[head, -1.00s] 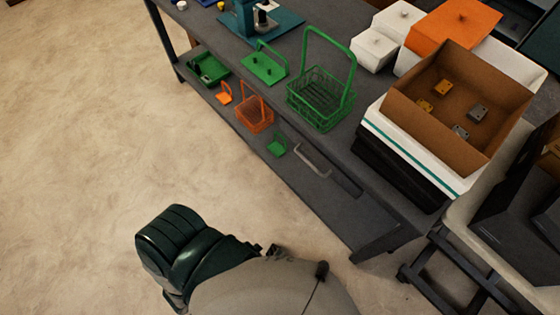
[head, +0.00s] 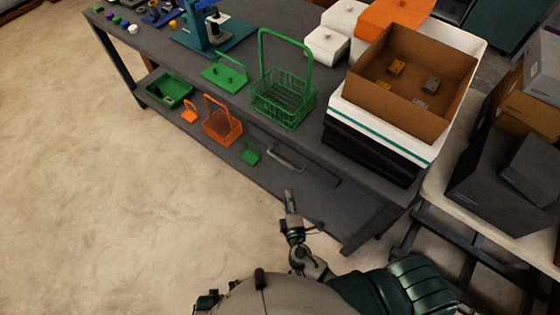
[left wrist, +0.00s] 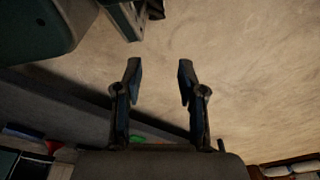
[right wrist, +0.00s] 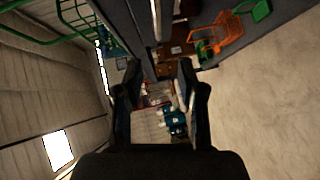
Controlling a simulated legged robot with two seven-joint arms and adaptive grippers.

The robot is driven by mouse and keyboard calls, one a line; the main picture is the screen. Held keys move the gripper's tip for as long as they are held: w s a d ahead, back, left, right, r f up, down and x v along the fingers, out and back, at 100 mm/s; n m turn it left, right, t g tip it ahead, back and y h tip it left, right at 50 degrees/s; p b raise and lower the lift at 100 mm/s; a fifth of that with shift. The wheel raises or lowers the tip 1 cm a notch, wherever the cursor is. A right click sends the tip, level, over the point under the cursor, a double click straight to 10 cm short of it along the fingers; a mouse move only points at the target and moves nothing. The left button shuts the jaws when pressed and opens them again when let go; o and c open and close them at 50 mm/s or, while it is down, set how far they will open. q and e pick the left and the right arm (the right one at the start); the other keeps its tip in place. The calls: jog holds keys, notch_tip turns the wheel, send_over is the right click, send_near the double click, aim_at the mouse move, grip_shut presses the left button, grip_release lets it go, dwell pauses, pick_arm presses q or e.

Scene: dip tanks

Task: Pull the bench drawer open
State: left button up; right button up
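The bench drawer (head: 308,171) is set under the dark bench top, with a pale bar handle (head: 285,156) on its front. It looks closed. My right gripper (head: 291,197) is seen nearly edge-on in the head view, in front of the drawer and apart from the handle in the picture. The right wrist view shows its two fingers (right wrist: 157,76) apart with nothing held between them. A pale bar at the top of that view may be the handle. My left gripper (left wrist: 159,68) is open and empty over the floor in the left wrist view, away from the handle.
A green wire basket (head: 283,97) and a cardboard box (head: 385,92) on a white-lidded stack stand on the bench. An orange basket (head: 222,125) and green tray (head: 170,90) sit on the lower ledge. A cart (head: 470,215) stands right. The floor at left is clear.

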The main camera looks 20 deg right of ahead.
aim_at(282, 160)
jog(key=x, duration=1.7)
jog(key=shift+w+r, duration=0.2)
jog(key=shift+r, duration=0.05)
grip_shut()
